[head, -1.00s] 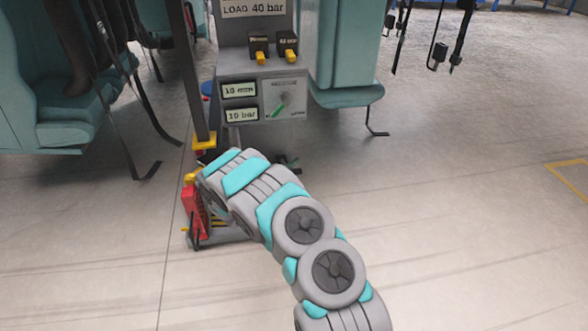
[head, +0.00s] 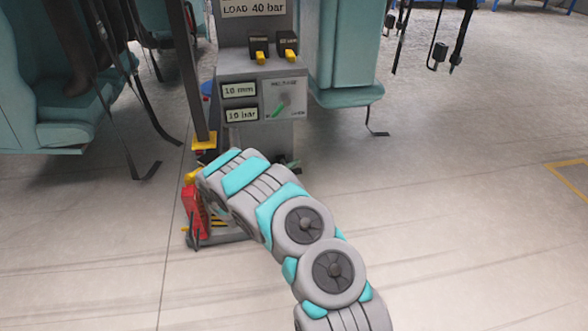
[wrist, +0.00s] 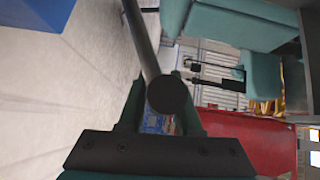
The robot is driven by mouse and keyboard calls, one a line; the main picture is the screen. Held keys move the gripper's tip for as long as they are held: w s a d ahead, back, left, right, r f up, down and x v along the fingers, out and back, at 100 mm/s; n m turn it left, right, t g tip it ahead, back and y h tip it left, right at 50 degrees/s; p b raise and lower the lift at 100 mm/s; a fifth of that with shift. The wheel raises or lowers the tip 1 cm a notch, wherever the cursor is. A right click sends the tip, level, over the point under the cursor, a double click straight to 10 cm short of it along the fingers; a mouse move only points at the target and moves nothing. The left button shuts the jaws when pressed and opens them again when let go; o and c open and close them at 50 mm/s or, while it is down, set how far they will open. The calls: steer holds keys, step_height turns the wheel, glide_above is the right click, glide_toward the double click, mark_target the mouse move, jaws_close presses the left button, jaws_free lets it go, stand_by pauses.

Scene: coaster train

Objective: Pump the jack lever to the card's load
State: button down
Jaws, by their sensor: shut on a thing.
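The card (head: 254,8) on the grey post reads LOAD 40 bar. Below it, the grey panel has an upper readout (head: 239,90) that looks like 10 mm and a lower readout (head: 242,115) of 10 bar. Beside them is a release dial (head: 282,101) with a green pointer. The red jack (head: 194,212) stands at the post's foot, partly behind my arm. In the wrist view, my gripper (wrist: 163,98) is shut on a dark round bar, the lever (wrist: 146,45), with its round end toward the camera. The head view hides my gripper behind my arm.
Two yellow-tipped switches (head: 261,57) sit above the readouts. Teal train seats (head: 70,90) with hanging dark straps stand at left, and another teal seat (head: 345,60) is right of the post. The floor at right is clear, with a yellow marking (head: 570,180).

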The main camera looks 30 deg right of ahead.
stand_by(0.6)
steer(key=shift+s+f+b, duration=0.15)
steer(key=shift+f+b, duration=0.1)
steer(key=shift+b, duration=0.05)
steer(key=c, duration=0.6)
jaws_free()
steer(key=shift+c, duration=0.2)
steer(key=v, duration=0.8)
steer(key=shift+f, duration=0.15)
stand_by(0.9)
